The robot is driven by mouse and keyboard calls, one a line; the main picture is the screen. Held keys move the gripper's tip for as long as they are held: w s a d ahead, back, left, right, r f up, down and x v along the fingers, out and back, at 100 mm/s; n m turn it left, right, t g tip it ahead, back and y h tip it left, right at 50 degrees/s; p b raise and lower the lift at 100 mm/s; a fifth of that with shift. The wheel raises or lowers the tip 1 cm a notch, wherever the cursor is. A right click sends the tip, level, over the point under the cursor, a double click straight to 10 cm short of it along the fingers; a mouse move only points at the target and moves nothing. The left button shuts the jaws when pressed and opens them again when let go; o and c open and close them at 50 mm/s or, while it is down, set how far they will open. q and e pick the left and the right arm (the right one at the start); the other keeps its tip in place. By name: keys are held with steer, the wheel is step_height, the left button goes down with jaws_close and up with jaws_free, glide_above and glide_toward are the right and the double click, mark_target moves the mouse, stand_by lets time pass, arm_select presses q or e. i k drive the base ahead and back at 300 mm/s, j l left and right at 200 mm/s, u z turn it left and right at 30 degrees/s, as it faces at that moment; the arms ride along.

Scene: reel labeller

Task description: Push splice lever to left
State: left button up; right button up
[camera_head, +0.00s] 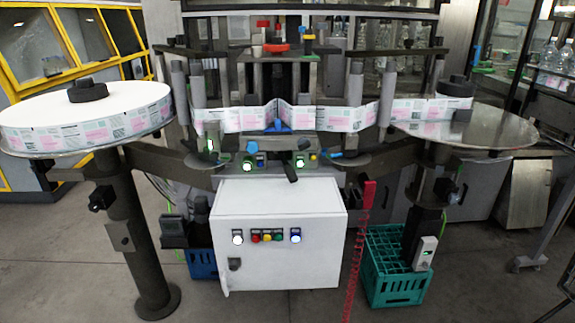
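The splice unit (283,75) stands upright at the middle of the reel labeller, with the printed label web (345,118) running across its front. Below the web is a small control panel (270,160) with lit white buttons. A short black lever (291,173) hangs at its lower middle, tilted slightly; I cannot tell for sure that it is the splice lever. A small blue part (277,125) sits at the web's centre above it. Neither of my grippers shows in the head view.
A white control box (278,225) stands below. Front floor is clear.

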mark_target(291, 175)
steer(key=i+l+u, duration=0.1)
steer(key=l+u, duration=0.2)
steer(key=i+l+u, duration=0.1)
steer(key=l+u, duration=0.2)
steer(key=l, duration=0.15)
steer(key=l+u, duration=0.3)
steer(key=i+l, duration=0.05)
